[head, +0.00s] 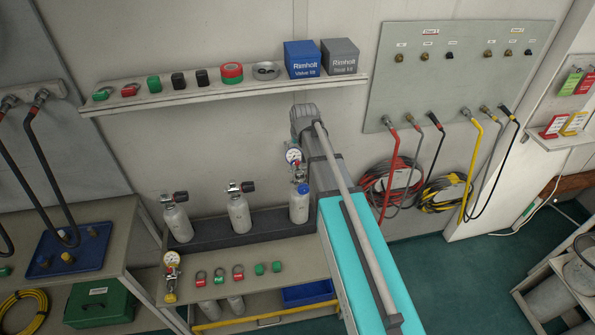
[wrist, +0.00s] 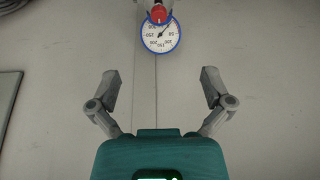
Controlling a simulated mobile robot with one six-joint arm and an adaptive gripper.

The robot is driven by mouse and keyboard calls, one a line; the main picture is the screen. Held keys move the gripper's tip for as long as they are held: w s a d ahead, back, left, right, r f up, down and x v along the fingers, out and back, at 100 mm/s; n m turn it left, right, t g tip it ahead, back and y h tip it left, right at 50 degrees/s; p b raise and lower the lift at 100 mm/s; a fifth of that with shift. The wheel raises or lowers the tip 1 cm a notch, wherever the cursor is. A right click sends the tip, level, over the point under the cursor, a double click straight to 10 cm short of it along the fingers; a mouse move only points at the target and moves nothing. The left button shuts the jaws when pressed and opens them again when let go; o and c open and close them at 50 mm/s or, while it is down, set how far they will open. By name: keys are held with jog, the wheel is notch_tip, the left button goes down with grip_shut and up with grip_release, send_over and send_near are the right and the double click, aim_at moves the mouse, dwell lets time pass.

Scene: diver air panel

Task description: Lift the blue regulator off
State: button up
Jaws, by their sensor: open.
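The blue regulator has a blue-rimmed round gauge (head: 293,155) and a blue part (head: 301,188) on top of the rightmost of three upright grey cylinders (head: 299,208). In the wrist view its blue-rimmed white dial (wrist: 161,42) shows at the top centre, with a red knob (wrist: 159,14) above it. My gripper (wrist: 160,88) is open and empty, its two fingers spread wide on either side below the dial and not touching it. In the head view my arm hides the gripper.
Two more cylinders (head: 177,223) (head: 238,215) with black-knobbed valves stand to the left. A yellow regulator (head: 172,262) sits at the bench's left, near several red and green tags. A shelf (head: 225,95) with small parts and two boxes runs above. A hose panel (head: 455,75) is at right.

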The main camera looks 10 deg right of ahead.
aim_at(297, 161)
jog(key=shift+f, duration=0.1)
jog(key=b+x, duration=0.8)
jog(key=shift+f, duration=0.2)
dwell(0.3)
jog(key=shift+f, duration=0.15)
notch_tip(297, 161, down, 3)
jog(key=b, duration=0.3)
jog(key=shift+w, duration=0.1)
jog(key=shift+b+x, duration=1.05)
jog(key=shift+b, duration=0.05)
